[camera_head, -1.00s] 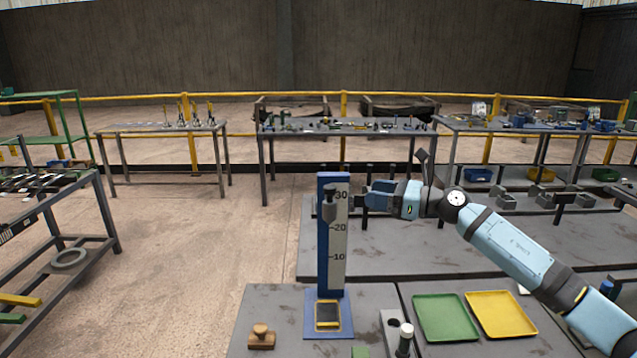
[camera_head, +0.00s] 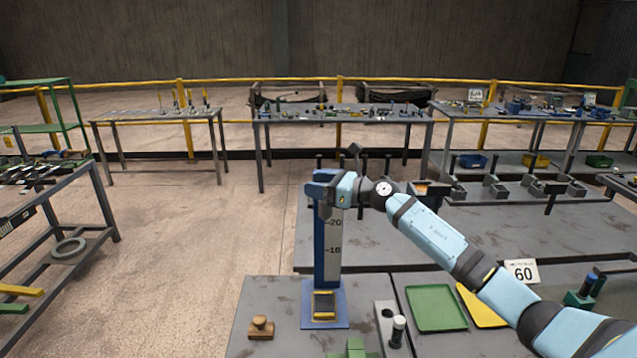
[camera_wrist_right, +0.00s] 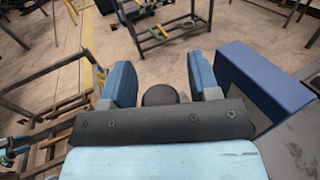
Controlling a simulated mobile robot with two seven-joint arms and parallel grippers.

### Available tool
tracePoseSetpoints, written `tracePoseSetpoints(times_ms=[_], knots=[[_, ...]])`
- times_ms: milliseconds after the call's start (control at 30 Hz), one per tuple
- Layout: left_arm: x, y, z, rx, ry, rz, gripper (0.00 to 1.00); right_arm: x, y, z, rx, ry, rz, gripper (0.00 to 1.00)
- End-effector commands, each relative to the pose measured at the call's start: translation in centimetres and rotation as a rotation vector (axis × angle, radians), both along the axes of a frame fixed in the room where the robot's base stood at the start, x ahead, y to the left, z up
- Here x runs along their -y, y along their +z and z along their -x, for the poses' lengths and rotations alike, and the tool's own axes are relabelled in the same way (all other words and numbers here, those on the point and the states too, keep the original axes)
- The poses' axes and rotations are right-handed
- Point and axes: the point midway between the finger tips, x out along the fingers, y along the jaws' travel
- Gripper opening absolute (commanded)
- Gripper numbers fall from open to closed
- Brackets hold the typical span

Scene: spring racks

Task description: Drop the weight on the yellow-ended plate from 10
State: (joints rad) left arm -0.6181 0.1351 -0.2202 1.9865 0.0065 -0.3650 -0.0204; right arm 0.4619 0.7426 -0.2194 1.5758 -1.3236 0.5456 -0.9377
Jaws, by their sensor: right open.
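A blue upright stand with a white scale (camera_head: 333,250) rises from a blue base. The marks 10 and 20 show; the upper part is hidden behind my right gripper. The yellow-ended plate (camera_head: 324,304), dark in the middle, lies on the base at the foot of the scale. My right gripper (camera_head: 322,188) is open at the top of the stand. The grey weight (camera_head: 325,210) shows just below the fingers, above the 20 mark. In the right wrist view a dark round top of the weight (camera_wrist_right: 160,95) lies between the parted blue fingers (camera_wrist_right: 161,84). My left gripper is out of view.
A wooden-handled stamp (camera_head: 261,327) stands left of the stand. A white-capped post (camera_head: 398,328), a green tray (camera_head: 436,307) and a yellow tray (camera_head: 478,307) are to the right. A card reading 60 (camera_head: 521,272) stands behind the trays.

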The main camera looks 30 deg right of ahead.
Motion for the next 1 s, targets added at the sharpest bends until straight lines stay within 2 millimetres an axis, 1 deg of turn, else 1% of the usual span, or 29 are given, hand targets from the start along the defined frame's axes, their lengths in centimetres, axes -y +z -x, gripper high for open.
tracePoseSetpoints(times_ms=[133, 167, 200, 267, 300, 400, 567, 667, 767, 867, 1000], knots=[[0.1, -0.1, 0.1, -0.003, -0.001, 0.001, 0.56, 0.0, 0.0, 0.0, 0.0, 0.0, 0.0, 0.56], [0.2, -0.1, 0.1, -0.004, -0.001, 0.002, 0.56, 0.0, 0.0, 0.0, 0.0, 0.0, 0.0, 0.54], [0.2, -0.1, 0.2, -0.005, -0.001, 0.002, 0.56, 0.0, 0.0, 0.0, 0.0, 0.0, 0.0, 0.44], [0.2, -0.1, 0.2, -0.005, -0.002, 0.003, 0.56, 0.0, 0.0, 0.0, 0.0, 0.0, 0.0, 0.31], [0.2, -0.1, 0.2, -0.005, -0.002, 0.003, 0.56, 0.0, 0.0, 0.0, 0.0, 0.0, 0.0, 0.21], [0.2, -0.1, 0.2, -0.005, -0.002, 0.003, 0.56, 0.0, 0.0, 0.0, 0.0, 0.0, 0.0, 0.0], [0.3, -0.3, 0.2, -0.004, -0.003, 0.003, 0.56, 0.0, -0.2, 0.0, 0.0, 0.0, 0.0, 0.0], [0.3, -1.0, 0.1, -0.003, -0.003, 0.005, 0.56, 0.0, -1.1, 0.0, 0.0, 0.0, 0.0, 0.0], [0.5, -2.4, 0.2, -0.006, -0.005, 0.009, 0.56, 0.0, -2.8, 0.0, 0.0, 0.0, 0.0, 0.0], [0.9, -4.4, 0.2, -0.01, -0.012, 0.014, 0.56, 0.0, -5.1, 0.0, 0.0, 0.0, 0.0, 0.0], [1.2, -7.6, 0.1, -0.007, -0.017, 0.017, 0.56, 0.0, -8.9, 0.0, 0.0, 0.0, 0.0, 0.0]])
